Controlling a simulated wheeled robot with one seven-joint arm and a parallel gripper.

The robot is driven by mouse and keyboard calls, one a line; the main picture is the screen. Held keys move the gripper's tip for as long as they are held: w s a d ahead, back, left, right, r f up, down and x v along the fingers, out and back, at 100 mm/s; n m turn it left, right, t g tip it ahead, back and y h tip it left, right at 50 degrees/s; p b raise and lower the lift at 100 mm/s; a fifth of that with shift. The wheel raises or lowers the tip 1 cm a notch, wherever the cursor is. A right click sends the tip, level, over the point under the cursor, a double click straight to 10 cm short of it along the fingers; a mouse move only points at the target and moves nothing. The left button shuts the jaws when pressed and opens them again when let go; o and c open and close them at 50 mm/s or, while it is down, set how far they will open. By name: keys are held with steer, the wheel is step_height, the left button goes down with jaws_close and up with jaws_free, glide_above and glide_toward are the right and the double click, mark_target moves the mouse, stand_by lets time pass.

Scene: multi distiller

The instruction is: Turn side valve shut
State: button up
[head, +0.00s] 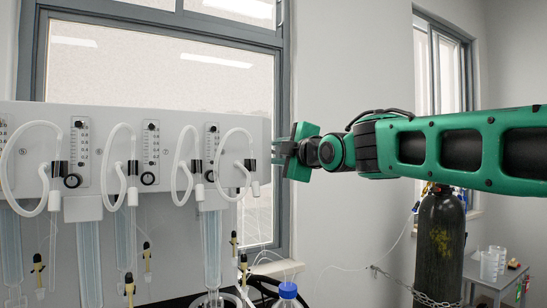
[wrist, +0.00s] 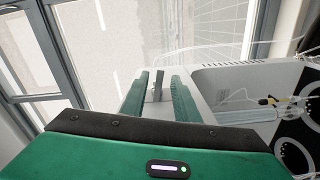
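The multi distiller (head: 140,115) is a white upright panel on the left of the head view. My gripper (head: 285,152) is level with the panel's right edge, reaching in from the right. In the wrist view my gripper (wrist: 159,88) has its two green fingers apart. A small grey upright piece, which looks like the side valve (wrist: 158,84), stands between the fingers by the white housing. A gap shows on each side of it, so the fingers do not seem to press on it. In the head view my gripper hides most of that spot.
The panel front carries flow meters (head: 151,150), looped white tubes and small yellow-black valves (head: 129,285). A blue-capped bottle (head: 288,292) stands below. A dark gas cylinder (head: 440,245) and a small table (head: 490,275) are at the right. A window is behind the panel.

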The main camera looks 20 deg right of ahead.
steer(key=shift+c, duration=0.7)
jaws_close()
steer(key=shift+f, duration=0.15)
steer(key=shift+a+f+m, duration=0.15)
steer(key=shift+f+m, duration=0.1)
steer(key=shift+m, duration=0.7)
steer(key=shift+a+f+m, duration=0.1)
steer(key=shift+f+m, duration=0.15)
steer(key=shift+m, duration=0.75)
steer(key=shift+a+f+m, duration=0.15)
steer(key=shift+f+m, duration=0.1)
steer(key=shift+m, duration=0.7)
steer(key=shift+f, duration=0.1)
